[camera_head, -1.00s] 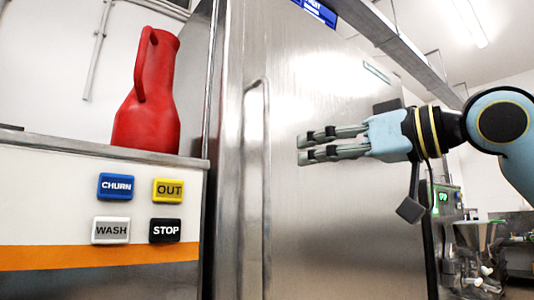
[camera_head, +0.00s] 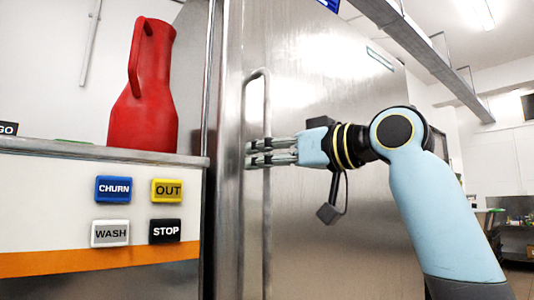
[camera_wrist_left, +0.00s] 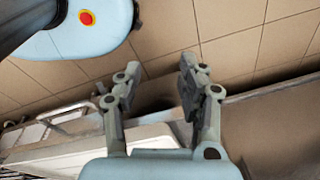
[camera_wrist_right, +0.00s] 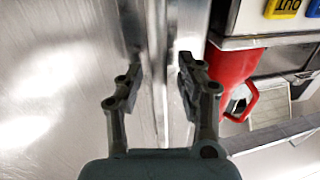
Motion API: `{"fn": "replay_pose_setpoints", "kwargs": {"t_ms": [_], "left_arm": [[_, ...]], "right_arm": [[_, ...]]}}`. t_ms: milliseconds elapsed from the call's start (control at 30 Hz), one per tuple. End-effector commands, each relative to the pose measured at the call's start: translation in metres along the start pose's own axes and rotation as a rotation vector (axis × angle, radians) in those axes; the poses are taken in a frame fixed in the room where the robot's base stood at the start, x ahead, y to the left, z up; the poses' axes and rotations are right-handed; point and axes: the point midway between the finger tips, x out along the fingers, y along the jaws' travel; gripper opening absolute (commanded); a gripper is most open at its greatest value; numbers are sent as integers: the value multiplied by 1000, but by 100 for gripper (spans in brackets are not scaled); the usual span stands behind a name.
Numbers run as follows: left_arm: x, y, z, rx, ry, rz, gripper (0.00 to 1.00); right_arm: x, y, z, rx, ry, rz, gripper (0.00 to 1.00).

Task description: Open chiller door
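The chiller door (camera_head: 340,110) is a tall brushed-steel panel that looks closed. Its long vertical bar handle (camera_head: 267,220) runs along the door's left edge. My right gripper (camera_head: 249,154) comes in from the right with its fingers level, and its fingertips reach across the handle. In the right wrist view its two fingers (camera_wrist_right: 160,72) stand apart, with the upright handle (camera_wrist_right: 157,45) showing between them; I cannot tell if either finger touches it. My left gripper (camera_wrist_left: 160,85) shows only in its own wrist view, open and empty above the tiled floor.
A red jug (camera_head: 145,105) stands on the machine top (camera_head: 100,152) left of the door. Below it are the CHURN (camera_head: 113,189), OUT (camera_head: 167,190), WASH (camera_head: 110,233) and STOP (camera_head: 165,231) buttons. Open room lies to the right, behind my right arm.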

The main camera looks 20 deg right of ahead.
Motion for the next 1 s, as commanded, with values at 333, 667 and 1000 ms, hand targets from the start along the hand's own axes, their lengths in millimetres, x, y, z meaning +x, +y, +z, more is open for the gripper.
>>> {"fn": "replay_pose_setpoints", "kwargs": {"t_ms": [333,667,1000], "left_arm": [[0,0,1,0,-2,0,40],[0,0,1,0,-2,0,40],[0,0,1,0,-2,0,40]], "right_arm": [[2,0,0,-1,0,0,31],[2,0,0,-1,0,1,0],[2,0,0,-1,-1,1,0]]}}
